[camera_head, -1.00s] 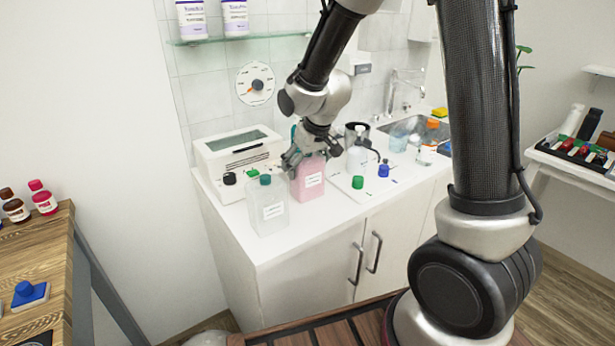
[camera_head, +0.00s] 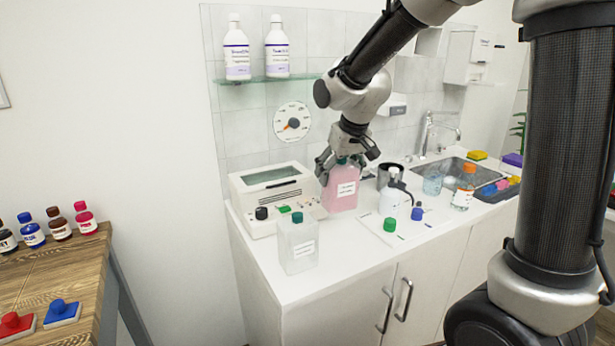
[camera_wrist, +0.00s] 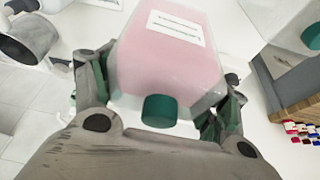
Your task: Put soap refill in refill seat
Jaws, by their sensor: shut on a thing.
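The soap refill looks to be the pink bottle (camera_head: 341,192) with a white label and green cap. My gripper (camera_head: 343,165) is shut on it near its top, one finger on each side. The bottle appears upright and a little above the counter (camera_head: 345,262). In the wrist view, the pink bottle (camera_wrist: 165,65) and its green cap (camera_wrist: 160,111) lie between the fingers of my gripper (camera_wrist: 158,95). I cannot tell which thing is the refill seat.
A clear bottle with a green cap (camera_head: 298,245) stands at the front left. A white box device (camera_head: 275,192) is behind it. Right of the pink bottle are a white pump bottle (camera_head: 391,203), a green cap (camera_head: 390,225) and a blue cap (camera_head: 417,213). The sink (camera_head: 455,170) is farther right.

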